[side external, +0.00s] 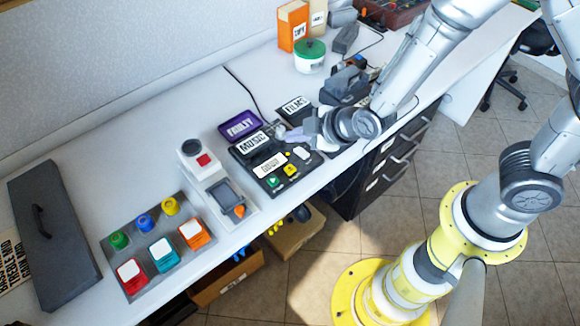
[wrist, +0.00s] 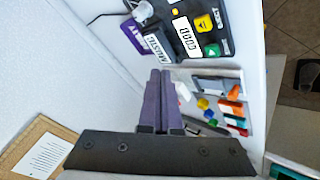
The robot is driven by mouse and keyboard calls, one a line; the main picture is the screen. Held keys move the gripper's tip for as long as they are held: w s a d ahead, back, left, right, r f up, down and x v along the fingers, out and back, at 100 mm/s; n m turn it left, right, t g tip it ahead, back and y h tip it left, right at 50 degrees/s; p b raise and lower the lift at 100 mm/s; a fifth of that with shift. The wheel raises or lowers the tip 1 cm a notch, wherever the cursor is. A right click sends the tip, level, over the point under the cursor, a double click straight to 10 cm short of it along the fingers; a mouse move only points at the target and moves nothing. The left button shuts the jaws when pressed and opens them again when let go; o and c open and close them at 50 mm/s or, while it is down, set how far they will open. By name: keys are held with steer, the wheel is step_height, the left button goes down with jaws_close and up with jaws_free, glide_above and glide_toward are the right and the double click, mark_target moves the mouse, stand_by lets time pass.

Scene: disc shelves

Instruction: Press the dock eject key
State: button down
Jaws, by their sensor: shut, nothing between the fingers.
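The dock is a black unit (side external: 262,172) on the white bench, also at the top of the wrist view (wrist: 187,43). Its yellow eject key (side external: 290,170) carries a dark symbol, and it shows clearly in the wrist view (wrist: 204,23) beside the word EJECT. A green key (side external: 273,181) sits next to it, also in the wrist view (wrist: 212,51). A white label reading GOOD (wrist: 184,33) lies beside the keys. My gripper (side external: 284,134) is at the dock's far right end in the side view. Its purple fingers (wrist: 160,73) are shut and empty, apart from the yellow key.
A purple FAULTY tray (side external: 240,125) and black MUSIC (side external: 252,143) and FILMS (side external: 295,107) holders stand close by. A white device with a red button (side external: 204,160) stands left of the dock. Colored knobs and blocks sit on a grey panel (side external: 148,240). The bench's front edge is near.

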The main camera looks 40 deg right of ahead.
mark_target(294, 170)
steer(key=shift+f, duration=4.4)
steer(key=shift+f, duration=0.4)
steer(key=shift+f, duration=0.5)
steer(key=shift+r, duration=0.95)
steer(key=shift+r, duration=0.1)
